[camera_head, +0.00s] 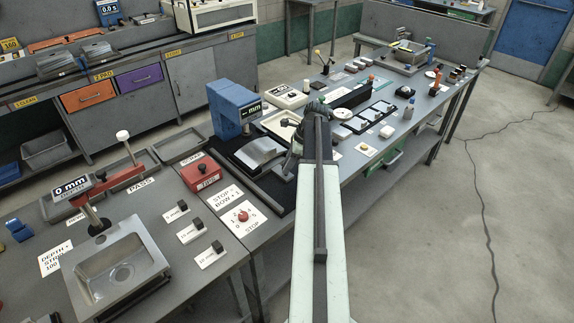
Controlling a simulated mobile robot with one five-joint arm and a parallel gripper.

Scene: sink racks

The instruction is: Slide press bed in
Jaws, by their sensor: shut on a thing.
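The blue press (231,107) with a "-- mm" display stands on the near bench, left of my arm. The dark press bed (271,187) lies at its foot and extends toward the bench's front edge. A grey metal sink-shaped piece (258,152) sits on the bed in front of the press. My gripper (297,142) is at the right side of the bed, beside the metal piece. It is shut on the press bed, but my arm hides most of the fingers and the exact contact.
A red box (201,173) and a "STOP" dial card (241,215) lie left of the bed. A steel sink (113,268) fills the front left. White cards and small parts crowd the bench to the right. Open floor (430,240) lies right of my arm.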

